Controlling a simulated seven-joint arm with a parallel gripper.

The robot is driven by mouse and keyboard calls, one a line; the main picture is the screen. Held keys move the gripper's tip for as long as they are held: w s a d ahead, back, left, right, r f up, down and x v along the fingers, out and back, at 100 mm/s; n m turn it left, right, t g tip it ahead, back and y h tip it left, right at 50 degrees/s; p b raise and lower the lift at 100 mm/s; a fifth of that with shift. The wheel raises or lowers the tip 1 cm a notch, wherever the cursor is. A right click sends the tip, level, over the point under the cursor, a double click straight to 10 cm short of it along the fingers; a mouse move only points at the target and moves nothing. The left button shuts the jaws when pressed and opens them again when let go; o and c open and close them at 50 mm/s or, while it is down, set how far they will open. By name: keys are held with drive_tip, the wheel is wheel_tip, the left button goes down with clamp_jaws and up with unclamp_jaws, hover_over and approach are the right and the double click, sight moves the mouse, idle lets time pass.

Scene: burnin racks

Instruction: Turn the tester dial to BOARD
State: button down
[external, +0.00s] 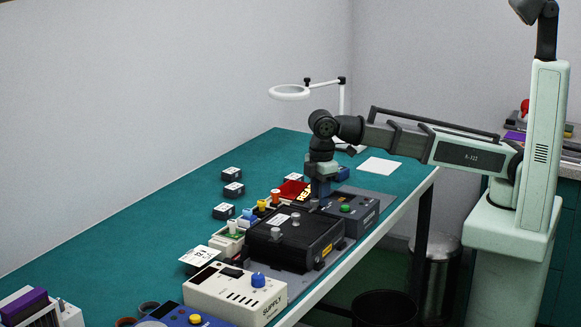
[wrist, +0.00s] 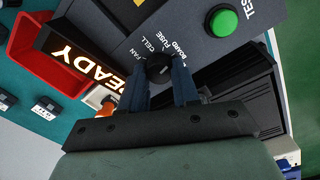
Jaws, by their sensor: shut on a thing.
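The tester is a dark grey box (external: 365,215) on the bench. Its sloped panel (wrist: 188,18) carries a black dial (wrist: 158,66) with the labels FAN, CELL, FUSE and BOARD around it. In the wrist view my gripper (wrist: 160,78) has its two blue fingers shut on the dial, one on each side. A small pale mark shows on the knob, but which label it points at is unclear. In the external view my gripper (external: 319,190) reaches down over the tester's far end and hides the dial.
A green TEST button (wrist: 223,21) sits beside the dial. A lit READY sign (wrist: 88,66) and a red bin (wrist: 40,42) are close by. A black case (external: 290,245) and a SUPPLY box (external: 225,297) stand nearer the camera.

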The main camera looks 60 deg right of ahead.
drive_tip(key=shift+m, duration=1.2)
drive_tip(key=c, duration=0.8)
unclamp_jaws()
wheel_tip(320, 180, up, 12)
drive_tip(key=shift+s+a, duration=0.15)
drive_tip(key=shift+a, duration=0.1)
